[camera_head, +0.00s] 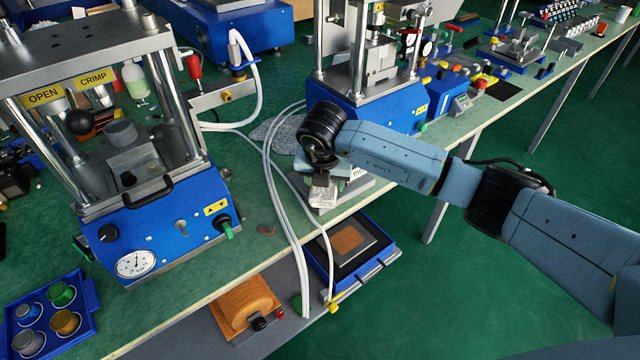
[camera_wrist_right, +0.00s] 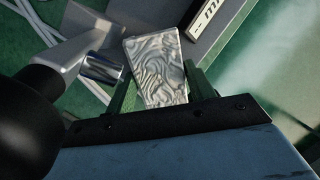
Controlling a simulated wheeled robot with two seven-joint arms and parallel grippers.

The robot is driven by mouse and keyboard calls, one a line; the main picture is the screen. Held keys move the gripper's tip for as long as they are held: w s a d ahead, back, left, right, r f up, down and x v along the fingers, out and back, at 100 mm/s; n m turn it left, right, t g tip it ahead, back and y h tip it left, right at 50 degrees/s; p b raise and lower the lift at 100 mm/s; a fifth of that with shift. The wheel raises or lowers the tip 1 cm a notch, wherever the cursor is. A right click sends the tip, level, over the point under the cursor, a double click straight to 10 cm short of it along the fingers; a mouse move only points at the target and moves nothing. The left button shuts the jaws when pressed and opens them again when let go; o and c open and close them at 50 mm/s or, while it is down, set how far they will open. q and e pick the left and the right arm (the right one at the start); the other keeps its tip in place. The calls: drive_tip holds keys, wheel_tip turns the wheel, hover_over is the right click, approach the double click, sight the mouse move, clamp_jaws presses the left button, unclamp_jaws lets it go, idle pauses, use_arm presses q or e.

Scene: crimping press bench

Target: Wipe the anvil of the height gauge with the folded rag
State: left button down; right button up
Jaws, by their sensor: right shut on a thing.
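The folded rag (camera_wrist_right: 157,66), whitish with wavy grey marks, is between the green fingers of my right gripper (camera_wrist_right: 160,88). In the head view the rag (camera_head: 322,196) shows pale below my right gripper (camera_head: 321,179), which is shut on it. The height gauge's grey base (camera_head: 350,190), with an "mm" label, is at the bench's front edge, partly hidden by my right wrist. In the wrist view a shiny short cylinder (camera_wrist_right: 103,69), possibly the anvil, lies just left of the rag. I cannot tell whether they touch. My left gripper is out of view.
A blue crimping press (camera_head: 150,225) stands on the left, another press (camera_head: 370,105) behind my wrist. White hoses (camera_head: 275,190) loop close to my gripper's left. A blue tray (camera_head: 55,310) holds coloured cups. Lower shelf items include a wooden roll (camera_head: 243,300) and a blue bin (camera_head: 322,262).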

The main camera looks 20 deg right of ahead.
drive_tip(key=shift+s+d+f, duration=0.1)
drive_tip(key=shift+d+f, duration=0.15)
drive_tip(key=shift+d, duration=0.5)
drive_tip(key=shift+r+p, duration=0.5)
drive_tip(key=shift+r, duration=0.05)
drive_tip(key=shift+a+r+p, duration=0.2)
drive_tip(key=shift+r+p, duration=1.15)
drive_tip(key=shift+r, duration=0.7)
